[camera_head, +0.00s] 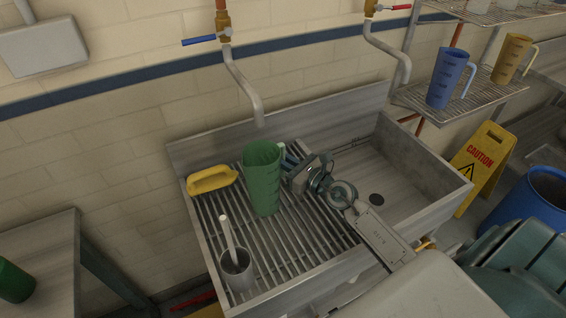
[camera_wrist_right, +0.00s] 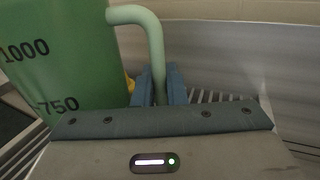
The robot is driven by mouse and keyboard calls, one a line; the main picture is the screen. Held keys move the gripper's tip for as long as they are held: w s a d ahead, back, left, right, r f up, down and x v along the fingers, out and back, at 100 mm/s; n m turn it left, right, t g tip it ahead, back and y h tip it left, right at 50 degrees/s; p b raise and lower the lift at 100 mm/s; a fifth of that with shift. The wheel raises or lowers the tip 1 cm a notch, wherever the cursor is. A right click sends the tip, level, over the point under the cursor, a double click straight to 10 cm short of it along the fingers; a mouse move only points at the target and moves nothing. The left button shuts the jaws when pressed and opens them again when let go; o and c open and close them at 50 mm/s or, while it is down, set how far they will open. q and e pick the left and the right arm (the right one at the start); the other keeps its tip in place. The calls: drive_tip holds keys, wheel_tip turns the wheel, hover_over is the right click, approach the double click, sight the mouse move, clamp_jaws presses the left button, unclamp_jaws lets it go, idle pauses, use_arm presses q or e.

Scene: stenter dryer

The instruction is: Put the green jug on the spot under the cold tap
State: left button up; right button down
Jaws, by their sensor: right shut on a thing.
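The green jug (camera_head: 262,180) stands upright at the slatted left part of the sink (camera_head: 225,220), below the spout end of the blue-handled tap (camera_head: 205,40). I cannot tell whether its base touches the slats. My right gripper (camera_head: 290,160) is at the jug's right side. In the right wrist view its blue fingers (camera_wrist_right: 158,88) are shut on the jug's pale green handle (camera_wrist_right: 150,35). The jug's body (camera_wrist_right: 60,50) shows the marks 1000 and 750 there. The spot under the tap is hidden by the jug. My left gripper is not in view.
A yellow object (camera_head: 212,180) lies left of the jug. A grey cup with a stick (camera_head: 237,268) stands nearer on the slats. The red-handled tap (camera_head: 397,7) hangs over the right basin (camera_head: 375,175). Blue (camera_head: 450,78) and amber (camera_head: 512,58) jugs stand on a right rack.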

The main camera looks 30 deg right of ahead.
drive_tip(key=c, duration=1.5)
unclamp_jaws()
drive_tip(key=shift+b+v, duration=1.65)
drive_tip(key=shift+v, duration=4.45)
drive_tip(key=shift+r, duration=0.1)
